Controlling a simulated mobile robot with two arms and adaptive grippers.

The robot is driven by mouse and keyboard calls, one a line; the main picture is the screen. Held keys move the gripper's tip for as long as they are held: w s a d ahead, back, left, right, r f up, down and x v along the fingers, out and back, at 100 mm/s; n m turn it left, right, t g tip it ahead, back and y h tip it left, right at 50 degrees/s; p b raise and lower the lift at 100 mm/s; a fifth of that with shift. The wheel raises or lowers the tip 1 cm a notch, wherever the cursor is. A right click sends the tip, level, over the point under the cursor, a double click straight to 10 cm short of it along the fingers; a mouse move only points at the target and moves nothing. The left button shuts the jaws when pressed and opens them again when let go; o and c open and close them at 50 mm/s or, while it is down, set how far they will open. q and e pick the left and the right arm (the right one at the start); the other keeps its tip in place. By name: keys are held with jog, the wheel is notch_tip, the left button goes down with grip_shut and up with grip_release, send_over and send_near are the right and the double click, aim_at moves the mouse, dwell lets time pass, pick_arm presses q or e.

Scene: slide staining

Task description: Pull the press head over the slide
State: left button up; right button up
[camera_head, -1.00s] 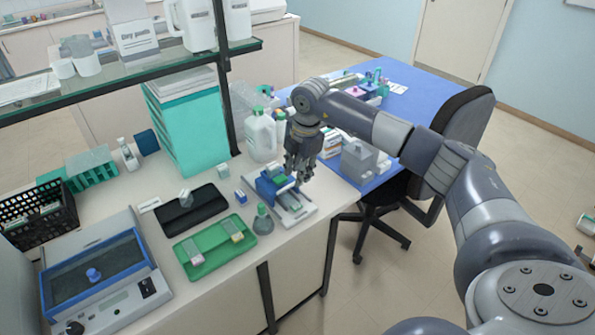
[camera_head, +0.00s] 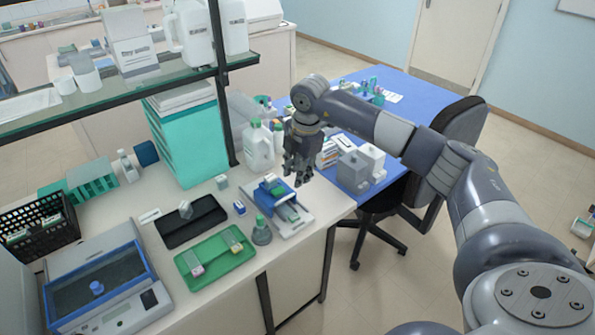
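The press (camera_head: 300,221) is a pale base with a blue head (camera_head: 264,190) and a green part on it, near the right end of the bench. The slide cannot be made out clearly at this size. My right gripper (camera_head: 299,180) points down just above and behind the press's right side. It looks apart from the press head, with its fingers dark and close together; whether they are open or shut is unclear. My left gripper is out of view.
A green tray (camera_head: 210,268) and a black tray (camera_head: 180,238) lie left of the press. A green-capped flask (camera_head: 261,234) stands close to its front left. White bottles (camera_head: 258,150) stand behind. A blue-lidded device (camera_head: 98,284) fills the front left.

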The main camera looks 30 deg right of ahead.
notch_tip(320, 180, up, 12)
jog(key=s, duration=0.2)
dwell(0.5)
jog(key=shift+d+f, duration=0.1)
jog(key=shift+f, duration=0.05)
